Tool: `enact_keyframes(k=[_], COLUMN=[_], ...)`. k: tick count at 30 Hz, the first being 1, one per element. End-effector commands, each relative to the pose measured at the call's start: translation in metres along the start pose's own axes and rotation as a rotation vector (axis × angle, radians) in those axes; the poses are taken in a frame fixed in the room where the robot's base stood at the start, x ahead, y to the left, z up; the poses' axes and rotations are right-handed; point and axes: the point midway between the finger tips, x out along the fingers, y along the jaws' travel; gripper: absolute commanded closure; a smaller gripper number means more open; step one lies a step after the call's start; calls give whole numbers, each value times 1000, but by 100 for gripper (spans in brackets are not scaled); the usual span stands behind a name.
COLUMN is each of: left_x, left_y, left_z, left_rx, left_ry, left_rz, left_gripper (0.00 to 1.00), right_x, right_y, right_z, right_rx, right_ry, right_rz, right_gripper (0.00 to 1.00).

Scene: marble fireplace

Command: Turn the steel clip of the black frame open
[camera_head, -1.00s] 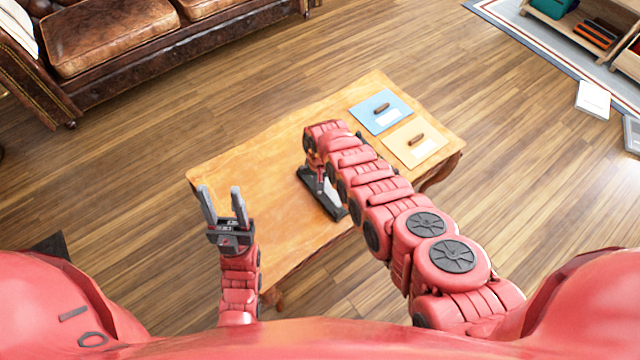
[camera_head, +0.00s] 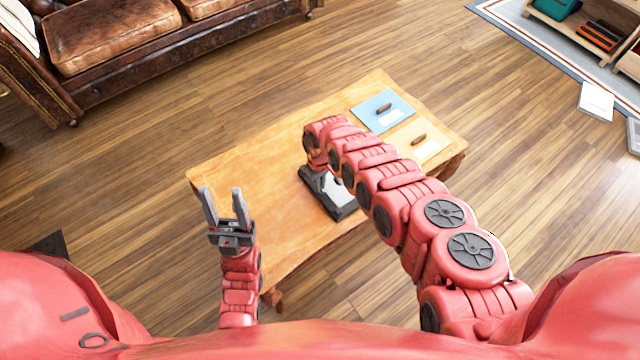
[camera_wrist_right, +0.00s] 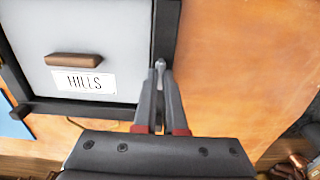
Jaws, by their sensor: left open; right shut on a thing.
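The black frame (camera_head: 346,211) lies on the wooden table, partly hidden under my right arm in the head view. In the right wrist view the black frame (camera_wrist_right: 75,107) surrounds a grey panel (camera_wrist_right: 110,25) with a brown wooden handle (camera_wrist_right: 73,60) and a label reading HILLS. A small steel clip (camera_wrist_right: 160,64) shows at the frame's side bar, between the fingertips of my right gripper (camera_wrist_right: 160,74). That gripper is shut on the clip; how far the clip is turned is hard to tell. My left gripper (camera_head: 223,205) is open and empty near the table's left end.
A blue panel (camera_head: 373,118) and a cream panel (camera_head: 432,145), each with a brown handle and a label, lie at the table's right end. The left part of the tabletop (camera_head: 245,165) is bare. A brown leather sofa (camera_head: 130,55) stands beyond.

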Motion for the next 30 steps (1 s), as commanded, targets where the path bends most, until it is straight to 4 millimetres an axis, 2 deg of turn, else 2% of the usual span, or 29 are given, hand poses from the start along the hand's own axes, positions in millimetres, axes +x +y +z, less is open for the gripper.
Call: enact_keyframes(k=[16, 18, 22, 30], left_x=[0, 0, 0, 0], left_y=[0, 0, 0, 0], left_z=[0, 0, 0, 0], left_rx=[0, 0, 0, 0], left_ry=[0, 0, 0, 0], left_rz=[0, 0, 0, 0], left_gripper=[50, 50, 50, 50], right_x=[0, 0, 0, 0], right_y=[0, 0, 0, 0], right_z=[0, 0, 0, 0], right_rx=[-27, -27, -27, -26], right_ry=[0, 0, 0, 0], right_rz=[0, 0, 0, 0], right_gripper=[100, 83, 61, 61])
